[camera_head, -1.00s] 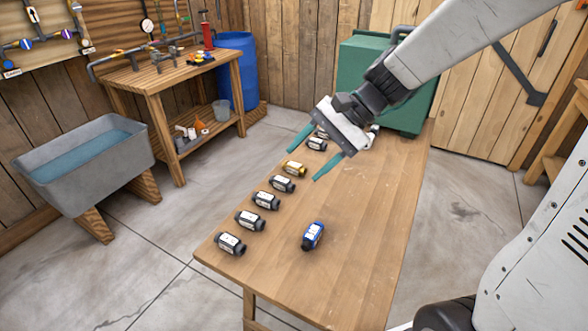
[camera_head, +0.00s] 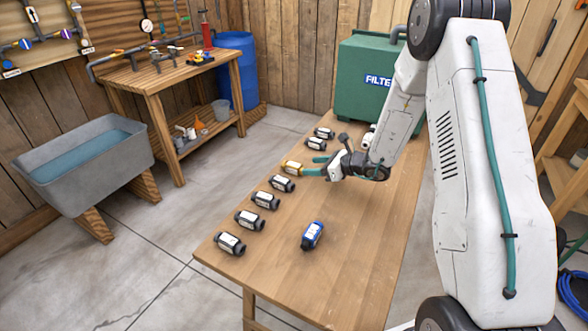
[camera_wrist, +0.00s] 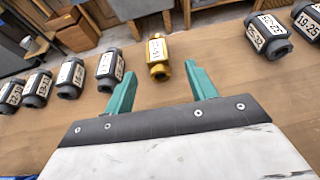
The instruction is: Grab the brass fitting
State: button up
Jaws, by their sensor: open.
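The brass fitting (camera_head: 292,168) is a yellow-gold piece with a white label, lying in a row of dark fittings along the left side of the wooden table. In the wrist view my gripper (camera_wrist: 160,80) is open, with nothing between the fingers.
A blue fitting (camera_head: 312,235) lies alone nearer the front of the table (camera_head: 345,270). A green filter box (camera_head: 365,85) stands at the table's far end. The table's right front is clear.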

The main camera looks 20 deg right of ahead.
aim_at(297, 165)
jog(key=x, duration=0.7)
jog(key=shift+w+a+r, duration=0.15)
jog(key=shift+a+r, duration=0.1)
jog(key=shift+a, duration=0.1)
jog(key=c, duration=1.1)
